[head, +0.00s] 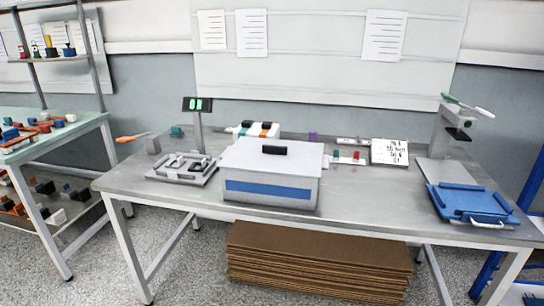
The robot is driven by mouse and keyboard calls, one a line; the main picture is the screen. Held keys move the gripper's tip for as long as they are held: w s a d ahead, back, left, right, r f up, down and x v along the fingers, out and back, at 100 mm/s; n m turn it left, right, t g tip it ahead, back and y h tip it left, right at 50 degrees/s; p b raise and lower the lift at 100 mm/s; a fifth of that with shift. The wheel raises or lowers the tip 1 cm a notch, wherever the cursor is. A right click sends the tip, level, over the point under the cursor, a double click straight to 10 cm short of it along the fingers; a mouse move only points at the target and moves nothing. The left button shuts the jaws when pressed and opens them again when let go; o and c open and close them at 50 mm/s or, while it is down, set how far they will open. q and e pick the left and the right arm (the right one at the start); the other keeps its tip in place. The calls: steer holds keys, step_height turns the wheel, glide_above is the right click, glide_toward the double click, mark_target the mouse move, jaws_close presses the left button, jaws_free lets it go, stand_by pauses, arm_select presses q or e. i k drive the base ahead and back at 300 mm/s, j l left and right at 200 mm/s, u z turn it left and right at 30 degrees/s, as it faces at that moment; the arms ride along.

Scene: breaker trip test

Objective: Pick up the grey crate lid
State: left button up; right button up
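The grey crate lid (248,158) lies flat on top of a grey crate (238,205) with a blue stripe, near the middle of the workbench. A black handle (274,150) stands on the lid toward its back. The lid appears seated on the crate, and the crate's inside is hidden. Neither of my grippers shows in the head view.
The metal workbench (370,212) holds a grey fixture tray (183,168) left of the crate and a blue tray (470,203) at the right. A small display on a post (197,105) stands behind.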

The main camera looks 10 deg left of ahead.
mark_target(270, 155)
steer(key=i+l+u, duration=0.25)
steer(key=i+l, duration=0.75)
